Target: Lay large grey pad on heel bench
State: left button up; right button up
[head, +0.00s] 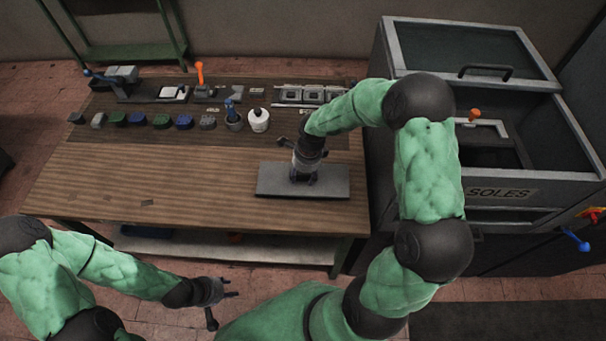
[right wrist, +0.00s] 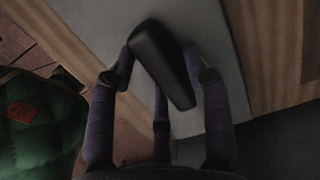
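My right gripper (head: 303,178) reaches down over the flat grey plate (head: 335,187) at the front right of the wooden table. In the right wrist view a dark grey, elongated pad (right wrist: 163,65) lies between the fingers of the right gripper (right wrist: 160,60). The fingers appear closed against its sides, and the grey plate (right wrist: 205,25) lies beneath. I cannot tell whether the pad touches the plate; the gripper mostly hides it in the head view. My left gripper (head: 222,297) is open and empty, in front of the table and off its surface.
A row of small green, blue and grey pads (head: 137,119) crosses the table behind, with a white bottle (head: 258,120) and a dark cup (head: 234,122). A press-like device (head: 135,85) stands back left. A grey cabinet (head: 500,193) marked SOLES stands right. The table's front left is mostly clear.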

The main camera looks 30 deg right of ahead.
jog(key=shift+r, duration=0.1)
jog(key=shift+r, duration=0.15)
notch_tip(320, 180, up, 12)
jog(key=d+p, duration=0.1)
jog(key=p, duration=0.1)
jog(key=shift+s+p, duration=0.35)
jog(key=shift+d, duration=0.1)
dwell(0.4)
